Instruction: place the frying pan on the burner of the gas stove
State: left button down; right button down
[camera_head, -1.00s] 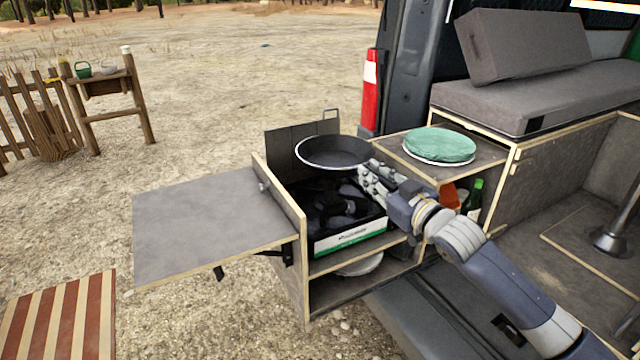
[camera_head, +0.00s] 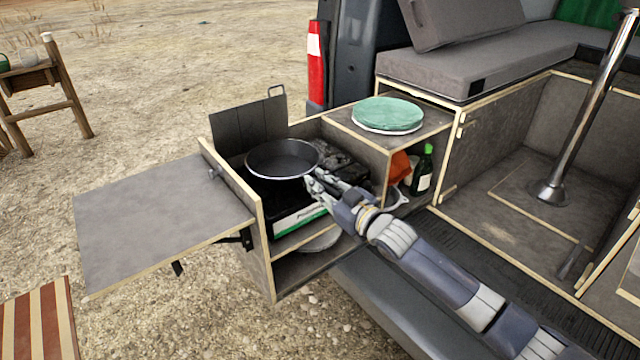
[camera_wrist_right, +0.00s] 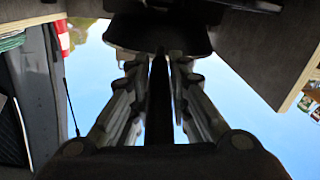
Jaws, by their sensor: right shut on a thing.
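The dark frying pan (camera_head: 284,158) is level over the gas stove in the pull-out kitchen box, and it hides most of the burner. My right gripper (camera_head: 318,184) is shut on the pan's handle at the pan's near right side. In the right wrist view the handle (camera_wrist_right: 159,100) runs between the two fingers, with the dark pan beyond it. The gas stove (camera_head: 300,218) shows its white and green front and part of its dark top. I cannot tell whether the pan touches the burner. My left gripper is out of view.
A raised stove lid or panel (camera_head: 250,125) stands behind the pan. A fold-out shelf (camera_head: 160,220) extends left and is bare. A green round item (camera_head: 388,114) lies on the cabinet top at right. Bottles (camera_head: 422,170) stand in the compartment below.

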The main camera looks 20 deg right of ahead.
jog(key=shift+r, duration=0.15)
jog(key=c, duration=1.9)
grip_release()
jog(key=shift+f, duration=0.2)
jog(key=o, duration=0.4)
jog(key=shift+r, duration=0.1)
jog(key=shift+b+v, duration=0.6)
jog(key=shift+v, duration=5.45)
jog(key=shift+a, duration=0.15)
